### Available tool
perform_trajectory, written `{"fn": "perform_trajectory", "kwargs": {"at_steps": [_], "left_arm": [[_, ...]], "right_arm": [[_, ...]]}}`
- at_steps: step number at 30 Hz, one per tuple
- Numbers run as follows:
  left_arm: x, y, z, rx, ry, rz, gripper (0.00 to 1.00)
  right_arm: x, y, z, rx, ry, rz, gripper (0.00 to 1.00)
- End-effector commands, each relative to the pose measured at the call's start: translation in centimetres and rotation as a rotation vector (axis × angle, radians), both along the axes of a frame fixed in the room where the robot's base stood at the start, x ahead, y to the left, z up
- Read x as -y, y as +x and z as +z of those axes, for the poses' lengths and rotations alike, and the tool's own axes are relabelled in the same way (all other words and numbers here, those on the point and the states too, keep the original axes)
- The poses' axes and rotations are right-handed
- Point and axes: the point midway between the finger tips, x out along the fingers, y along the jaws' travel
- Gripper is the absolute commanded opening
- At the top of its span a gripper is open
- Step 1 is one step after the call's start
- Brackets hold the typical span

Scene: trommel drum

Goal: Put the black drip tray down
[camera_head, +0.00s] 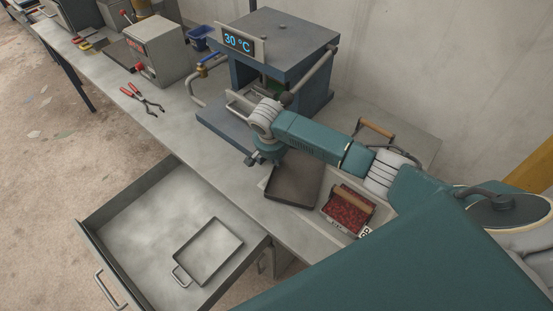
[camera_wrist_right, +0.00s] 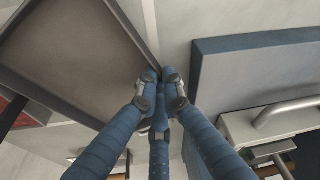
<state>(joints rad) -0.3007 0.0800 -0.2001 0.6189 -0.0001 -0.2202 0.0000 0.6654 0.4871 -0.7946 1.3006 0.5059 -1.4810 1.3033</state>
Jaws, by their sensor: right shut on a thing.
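The black drip tray (camera_head: 293,187), a shallow dark rectangle with a low rim, is at the bench's front edge, left of a box of red pieces. It fills the upper left of the right wrist view (camera_wrist_right: 78,45). My right gripper (camera_head: 262,159) is at the tray's far left corner. In the right wrist view its blue fingers (camera_wrist_right: 160,76) are closed together at that corner; the gripped part is hidden between them. I cannot tell whether the tray touches the surface under it. My left gripper is not in view.
A blue-grey press (camera_head: 285,45) with a 30 °C display stands behind the tray. A box of red pieces (camera_head: 347,212) with a wooden handle is on its right. An open drawer (camera_head: 130,225) holding a grey tray (camera_head: 208,252) juts out in front. Pliers (camera_head: 142,97) lie left on the bench.

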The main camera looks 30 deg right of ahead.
Motion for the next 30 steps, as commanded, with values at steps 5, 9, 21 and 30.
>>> {"fn": "perform_trajectory", "kwargs": {"at_steps": [5,9,21,30], "left_arm": [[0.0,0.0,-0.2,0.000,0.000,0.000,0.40],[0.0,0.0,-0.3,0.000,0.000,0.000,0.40],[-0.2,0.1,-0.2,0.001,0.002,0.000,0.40],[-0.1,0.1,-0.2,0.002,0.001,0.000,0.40]], "right_arm": [[0.0,0.1,-0.3,0.001,0.000,0.000,0.00],[0.0,0.0,-0.6,0.001,0.000,0.000,0.00],[0.0,-0.1,-0.6,-0.001,0.001,0.000,0.28],[-0.8,-0.6,3.0,0.003,0.002,0.003,0.28]]}}
